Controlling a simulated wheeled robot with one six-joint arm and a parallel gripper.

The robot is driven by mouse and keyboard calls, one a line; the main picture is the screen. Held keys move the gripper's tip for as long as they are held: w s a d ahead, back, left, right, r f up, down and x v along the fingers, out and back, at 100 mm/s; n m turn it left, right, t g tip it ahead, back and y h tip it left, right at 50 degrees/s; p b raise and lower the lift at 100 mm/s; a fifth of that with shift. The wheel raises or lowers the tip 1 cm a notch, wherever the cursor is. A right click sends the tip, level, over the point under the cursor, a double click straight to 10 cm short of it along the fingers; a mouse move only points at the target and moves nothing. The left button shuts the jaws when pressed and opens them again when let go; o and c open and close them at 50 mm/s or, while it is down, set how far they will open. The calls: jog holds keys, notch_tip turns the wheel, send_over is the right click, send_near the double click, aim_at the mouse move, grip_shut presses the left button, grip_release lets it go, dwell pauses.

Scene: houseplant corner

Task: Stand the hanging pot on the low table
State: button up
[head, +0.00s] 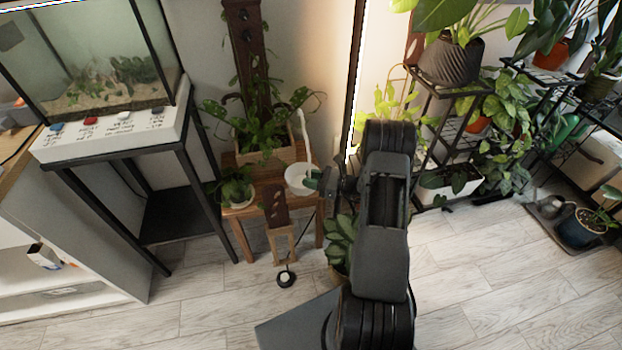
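A small wooden low table (245,218) stands against the wall, left of the middle in the head view. A round white pot (298,186) shows at the table's right side, and I take it for the hanging pot. A pale curved strip rises above it, but I cannot tell if they are joined. I cannot tell if the pot touches the tabletop.
A wooden planter (270,158) and a small potted plant (238,192) occupy the table's back and left. A dark wooden piece (275,207) is at its front. An aquarium stand (185,165) is left; plant shelves (437,120) are right. A leafy plant (341,243) is beside my arm.

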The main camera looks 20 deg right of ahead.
jog(key=shift+o, duration=0.4)
jog(key=shift+r, duration=0.2)
jog(key=p+v, duration=0.2)
jog(key=v, duration=0.9)
jog(key=s+a+r+n+g+h, duration=0.2)
jog(key=s+a+r+n+g, duration=0.2)
jog(key=a+r+n+g, duration=0.8)
jog(key=s+a+r+n+t+h, duration=0.3)
jog(key=s+a+r+n+h, duration=0.3)
jog(key=s+n+h, duration=0.4)
jog(key=r+n+h, duration=0.1)
jog(key=n, duration=0.3)
jog(key=shift+s+a+r+h, duration=0.15)
jog(key=shift+s+a+h, duration=0.15)
jog(key=shift+a+h, duration=0.1)
